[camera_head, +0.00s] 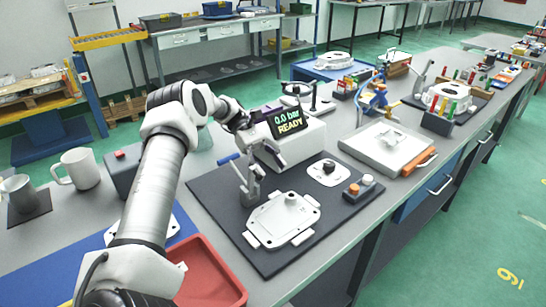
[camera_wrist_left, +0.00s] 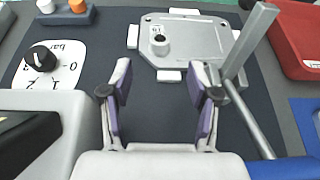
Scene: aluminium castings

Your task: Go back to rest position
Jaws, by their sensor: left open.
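My left arm comes in from the left in the head view. Its gripper (camera_head: 268,146) hangs in front of the grey box with the display reading 0.0 bar READY (camera_head: 290,124). In the left wrist view the gripper (camera_wrist_left: 161,82) has its two purple-padded fingers spread apart with nothing between them. Beyond the fingertips lies a silver casting plate (camera_wrist_left: 190,45) on the dark mat, which also shows in the head view (camera_head: 288,218). A toggle clamp (camera_head: 249,186) with a blue handle stands beside the plate. My right gripper is not in view.
A pressure dial (camera_head: 328,170) and a button box with orange and white buttons (camera_head: 360,187) are on the dark mat (camera_head: 222,192). A red tray (camera_head: 212,275) and a white mug (camera_head: 80,168) stand left. A light-grey fixture (camera_head: 388,146) stands right.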

